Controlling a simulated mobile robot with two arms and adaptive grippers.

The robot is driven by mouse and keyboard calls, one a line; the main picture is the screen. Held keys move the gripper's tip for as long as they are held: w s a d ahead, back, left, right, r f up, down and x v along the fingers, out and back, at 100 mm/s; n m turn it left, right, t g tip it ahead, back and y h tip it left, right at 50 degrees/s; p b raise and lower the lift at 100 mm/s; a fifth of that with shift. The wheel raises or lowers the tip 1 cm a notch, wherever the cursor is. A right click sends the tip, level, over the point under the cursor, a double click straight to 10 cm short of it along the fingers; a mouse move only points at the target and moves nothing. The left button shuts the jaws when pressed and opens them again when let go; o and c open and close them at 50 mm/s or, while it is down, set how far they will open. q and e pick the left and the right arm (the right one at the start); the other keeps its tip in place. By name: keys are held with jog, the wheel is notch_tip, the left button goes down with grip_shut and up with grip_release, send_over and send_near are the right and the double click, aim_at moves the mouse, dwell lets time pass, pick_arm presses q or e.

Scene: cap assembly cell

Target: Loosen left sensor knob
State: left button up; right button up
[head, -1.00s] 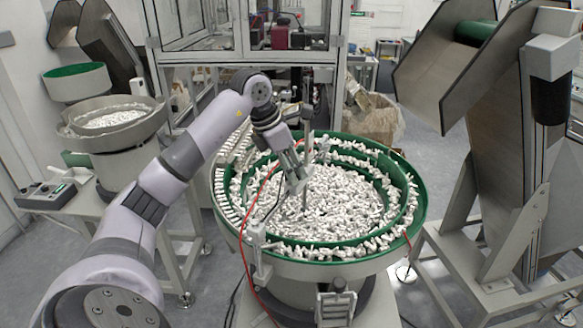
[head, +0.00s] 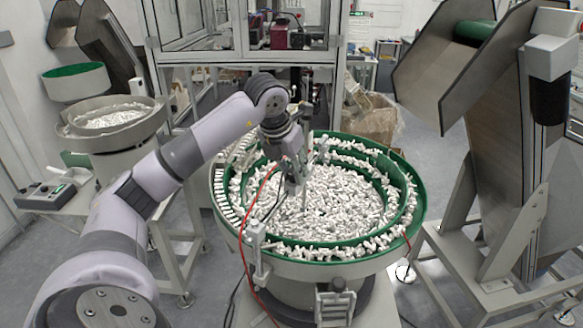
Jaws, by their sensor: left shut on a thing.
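My left gripper (head: 294,184) points down over the inner part of the green-rimmed feeder bowl (head: 352,257), beside the thin sensor post and bracket (head: 322,147). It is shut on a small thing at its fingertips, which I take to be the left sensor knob. The gripper hides the knob, so its shape and how far it is turned cannot be seen. My right gripper is not in view.
The bowl is full of white caps (head: 340,200). A red cable (head: 244,250) hangs over its left front edge. A second bowl feeder (head: 112,125) stands at the left, a tall metal hopper (head: 440,70) at the right. A glazed machine frame (head: 200,53) is behind.

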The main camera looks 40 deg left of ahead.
pick_arm(q)
jog(key=n, duration=0.1)
jog(key=n+y, duration=0.1)
jog(key=n, duration=0.1)
jog(key=shift+w+d+r+n+g, duration=0.1)
jog(key=shift+n+g, duration=0.2)
jog(key=shift+n+g+y, duration=0.4)
jog(key=shift+n+y, duration=0.4)
jog(key=shift+n, duration=1)
jog(key=shift+p, duration=0.3)
jog(key=o, duration=1.1)
jog(key=shift+o, duration=0.2)
jog(key=shift+d, duration=0.1)
jog(key=v, duration=1.1)
jog(key=shift+r, duration=0.4)
